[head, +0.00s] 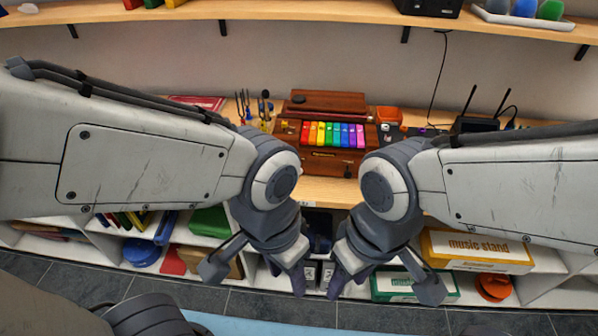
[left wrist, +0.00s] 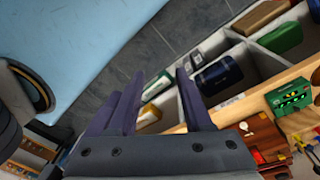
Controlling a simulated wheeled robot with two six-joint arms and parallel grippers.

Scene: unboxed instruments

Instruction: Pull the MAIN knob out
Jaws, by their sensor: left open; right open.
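A brown wooden instrument (head: 322,157) with a row of rainbow keys (head: 333,134) stands on the desk in the head view. Small knobs show on its front, a dark one (head: 348,168) at the lower right; no label is readable, so I cannot tell which knob is MAIN. Part of the instrument (left wrist: 262,140) shows at the lower right of the left wrist view. My left gripper (head: 255,274) is open and empty, below and in front of the desk edge. It also shows in the left wrist view (left wrist: 160,76). My right gripper (head: 383,287) is open and empty beside it.
The wooden desk (head: 322,192) has shelves with boxes below it, including a yellow music stand box (head: 475,251). A cup of tools (head: 265,112), an orange box (head: 389,115) and a black router (head: 476,125) stand near the instrument. A wall shelf (head: 300,10) runs above.

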